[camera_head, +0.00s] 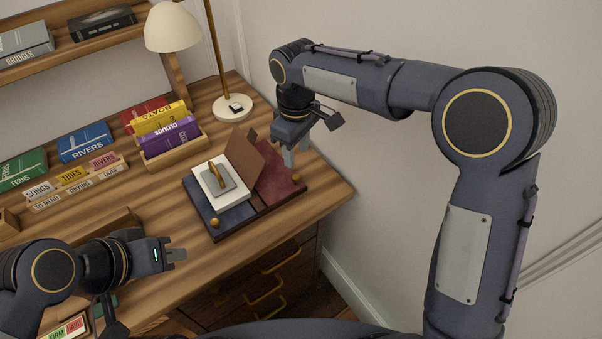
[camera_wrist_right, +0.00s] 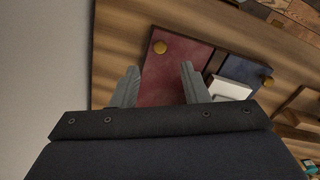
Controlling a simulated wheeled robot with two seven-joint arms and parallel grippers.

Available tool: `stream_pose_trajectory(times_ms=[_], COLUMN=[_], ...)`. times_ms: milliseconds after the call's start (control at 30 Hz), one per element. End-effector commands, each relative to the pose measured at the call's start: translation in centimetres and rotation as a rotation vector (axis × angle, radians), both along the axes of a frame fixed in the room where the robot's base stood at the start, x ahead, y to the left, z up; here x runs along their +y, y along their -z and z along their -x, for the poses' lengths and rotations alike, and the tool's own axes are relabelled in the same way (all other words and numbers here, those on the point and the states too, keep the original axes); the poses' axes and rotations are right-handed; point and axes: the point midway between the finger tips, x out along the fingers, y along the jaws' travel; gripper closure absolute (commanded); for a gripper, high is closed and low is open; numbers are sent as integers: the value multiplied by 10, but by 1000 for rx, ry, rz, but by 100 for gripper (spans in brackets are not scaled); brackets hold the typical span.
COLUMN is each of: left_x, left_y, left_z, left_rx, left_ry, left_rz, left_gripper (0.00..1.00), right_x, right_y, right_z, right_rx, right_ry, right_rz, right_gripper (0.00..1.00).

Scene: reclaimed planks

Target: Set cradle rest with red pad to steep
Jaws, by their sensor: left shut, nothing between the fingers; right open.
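The book cradle lies on the desk, with a red pad (camera_head: 281,187) on its right half and a blue pad (camera_head: 205,207) on its left. A white block of pages (camera_head: 208,187) with a grey plate and brass piece lies over the blue pad. A brown board (camera_head: 243,158) stands tilted beside it, partly over the red side. The red pad's angle is hard to tell. My right gripper (camera_head: 291,156) is open above the red pad's far end; the red pad (camera_wrist_right: 180,62) shows between and beyond its fingers (camera_wrist_right: 157,73). My left gripper (camera_head: 176,255) is shut and empty, left of the cradle.
A lamp (camera_head: 233,107) stands behind the cradle. A book rack (camera_head: 174,153) with purple and yellow books is behind left, and label blocks (camera_head: 75,180) are farther left. Brass knobs (camera_head: 297,177) sit at the cradle's front. The wall is close on the right.

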Motion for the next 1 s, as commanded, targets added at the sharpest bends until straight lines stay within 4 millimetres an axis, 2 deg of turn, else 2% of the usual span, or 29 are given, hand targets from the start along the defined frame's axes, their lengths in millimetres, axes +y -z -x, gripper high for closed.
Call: stream_pose_trajectory(times_ms=[167,400,600,933,1000], left_x=[0,0,0,0,0], left_y=[2,6,7,7,7], left_z=[0,0,0,0,0], left_rx=[0,0,0,0,0], left_ry=[0,0,0,0,0], left_rz=[0,0,0,0,0], left_gripper=[100,100,100,100,100], right_x=[3,3,3,3,3], right_y=[16,55,76,81,81], right_z=[-1,0,-1,-1,-1], right_rx=[4,6,4,1,1], right_ry=[-11,-9,-8,-7,-7], right_rz=[9,8,7,5,5], right_gripper=[59,59,59,59,67])
